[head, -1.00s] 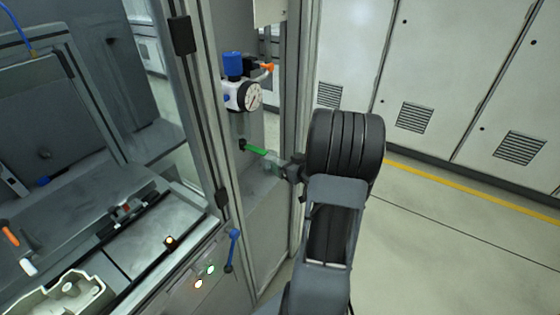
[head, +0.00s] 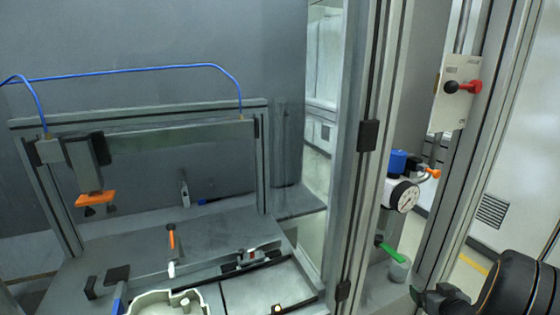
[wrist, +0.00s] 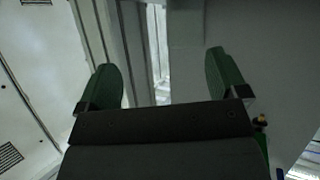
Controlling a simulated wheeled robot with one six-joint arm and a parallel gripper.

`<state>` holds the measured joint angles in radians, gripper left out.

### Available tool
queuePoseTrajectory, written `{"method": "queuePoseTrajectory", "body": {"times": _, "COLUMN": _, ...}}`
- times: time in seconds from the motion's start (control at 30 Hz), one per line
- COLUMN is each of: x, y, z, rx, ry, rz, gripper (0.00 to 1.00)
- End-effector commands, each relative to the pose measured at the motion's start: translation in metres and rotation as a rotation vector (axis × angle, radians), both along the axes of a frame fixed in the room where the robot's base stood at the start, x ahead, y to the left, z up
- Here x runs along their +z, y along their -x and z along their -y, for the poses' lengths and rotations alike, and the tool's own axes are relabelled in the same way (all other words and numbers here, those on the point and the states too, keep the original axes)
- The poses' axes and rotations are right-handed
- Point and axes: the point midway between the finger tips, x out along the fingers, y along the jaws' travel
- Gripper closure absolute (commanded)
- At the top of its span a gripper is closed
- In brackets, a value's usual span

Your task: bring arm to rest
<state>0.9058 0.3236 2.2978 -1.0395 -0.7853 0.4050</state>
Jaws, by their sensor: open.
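My arm shows at the lower right of the head view, with its dark rounded wrist in the corner. My gripper (wrist: 170,85) is open in the wrist view, its two green-padded fingers wide apart with nothing between them. In the head view part of the gripper end (head: 440,298) shows beside the wrist, close to the grey post and below the pressure gauge (head: 402,194). The gap between the gripper and the post is hard to tell.
A green-handled valve (head: 390,252) sits below the gauge. A panel with a red-knobbed lever (head: 462,87) is on the upper right post. Left is a station with a grey gantry (head: 170,133), orange-tipped tool (head: 95,199) and pale casting (head: 168,304). Cabinets stand behind.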

Motion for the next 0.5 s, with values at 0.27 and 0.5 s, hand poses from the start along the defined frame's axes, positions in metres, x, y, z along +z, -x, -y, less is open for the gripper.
{"method": "queuePoseTrajectory", "body": {"times": 0.27, "x": -0.018, "y": 0.065, "z": 0.011, "rx": -0.366, "ry": 0.024, "rz": -0.505, "gripper": 0.08}}
{"method": "queuePoseTrajectory", "body": {"times": 0.5, "x": 0.042, "y": 0.098, "z": -0.112, "rx": -0.355, "ry": -0.117, "rz": -0.847, "gripper": 0.08}}
